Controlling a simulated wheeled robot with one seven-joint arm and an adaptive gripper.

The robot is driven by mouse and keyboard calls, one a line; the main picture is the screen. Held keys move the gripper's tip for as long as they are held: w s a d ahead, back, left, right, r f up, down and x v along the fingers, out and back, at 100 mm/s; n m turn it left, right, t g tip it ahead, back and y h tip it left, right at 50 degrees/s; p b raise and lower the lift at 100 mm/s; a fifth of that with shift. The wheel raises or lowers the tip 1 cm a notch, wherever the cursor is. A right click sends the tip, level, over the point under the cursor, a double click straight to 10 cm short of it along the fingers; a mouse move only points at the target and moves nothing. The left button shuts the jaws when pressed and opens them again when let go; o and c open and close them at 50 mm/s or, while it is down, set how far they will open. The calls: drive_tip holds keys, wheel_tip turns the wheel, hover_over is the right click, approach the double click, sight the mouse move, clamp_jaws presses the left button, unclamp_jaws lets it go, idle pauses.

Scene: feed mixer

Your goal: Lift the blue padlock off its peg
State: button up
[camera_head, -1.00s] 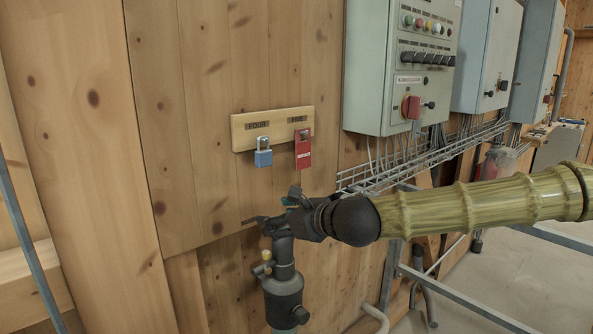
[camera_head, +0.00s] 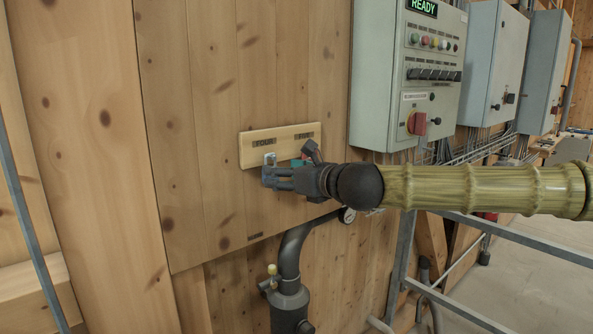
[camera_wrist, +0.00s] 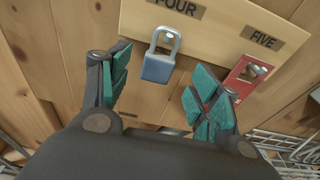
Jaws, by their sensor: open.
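The blue padlock (camera_wrist: 158,66) hangs by its grey shackle under the FOUR label on a wooden board (camera_wrist: 215,14). In the head view only part of the padlock (camera_head: 269,160) shows beside my fingers. My gripper (camera_wrist: 158,88) is open, with green-padded fingers on the left and right. In the wrist view the padlock appears between the fingers, just beyond their tips, with no visible contact. In the head view my gripper (camera_head: 277,178) is in front of the board at the padlock's height.
A red tag (camera_wrist: 238,78) hangs under the FIVE label, right of the padlock and close to my right finger. A grey control cabinet (camera_head: 385,75) is on the wall to the right. Wire trays (camera_wrist: 285,143) run below right. The wall left of the board is clear.

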drive_tip(key=shift+p+x, duration=0.6)
drive_tip(key=shift+x, duration=1.7)
drive_tip(key=shift+r, duration=0.1)
drive_tip(key=c, duration=1.1)
